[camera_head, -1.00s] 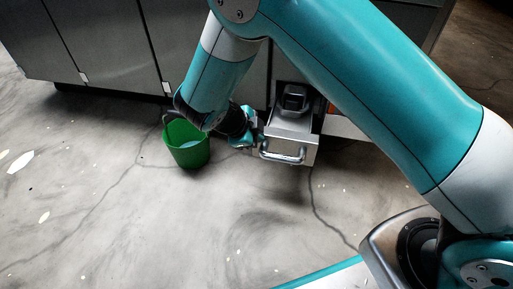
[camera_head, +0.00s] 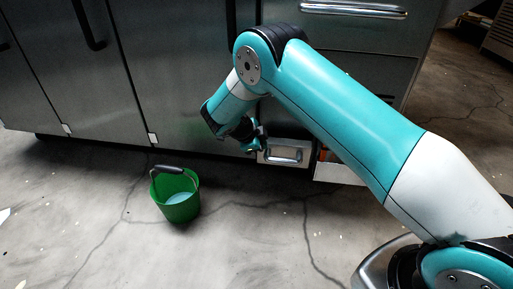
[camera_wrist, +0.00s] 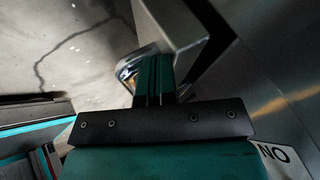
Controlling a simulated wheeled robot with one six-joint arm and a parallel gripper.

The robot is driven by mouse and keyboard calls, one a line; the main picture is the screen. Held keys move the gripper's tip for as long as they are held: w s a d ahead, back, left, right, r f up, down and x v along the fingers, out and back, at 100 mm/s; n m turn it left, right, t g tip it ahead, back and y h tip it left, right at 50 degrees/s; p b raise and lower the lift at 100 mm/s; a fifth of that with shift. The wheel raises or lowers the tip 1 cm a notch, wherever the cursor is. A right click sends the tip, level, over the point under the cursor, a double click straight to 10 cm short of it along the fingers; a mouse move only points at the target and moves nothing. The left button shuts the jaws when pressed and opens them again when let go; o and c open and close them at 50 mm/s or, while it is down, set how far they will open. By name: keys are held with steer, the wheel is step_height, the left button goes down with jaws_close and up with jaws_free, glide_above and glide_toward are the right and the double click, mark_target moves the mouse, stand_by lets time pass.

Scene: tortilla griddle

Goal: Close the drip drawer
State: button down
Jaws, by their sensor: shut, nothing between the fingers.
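The drip drawer (camera_head: 272,156) is a low metal box with a bar handle (camera_head: 285,155) at the foot of the steel cabinet. My gripper (camera_head: 259,144) is shut and empty at the left upper edge of the drawer front. In the wrist view, my closed fingers (camera_wrist: 153,75) lie beside the handle (camera_wrist: 127,66), close to the drawer's metal front (camera_wrist: 178,20). Whether they touch it is unclear.
A green bucket (camera_head: 180,205) with a dark handle grip stands on the floor left of the drawer. The steel cabinet (camera_head: 190,70) rises behind. The floor in front is clear.

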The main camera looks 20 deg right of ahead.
steer(key=shift+w+d, duration=0.2)
steer(key=shift+d, duration=0.05)
steer(key=shift+s, duration=0.1)
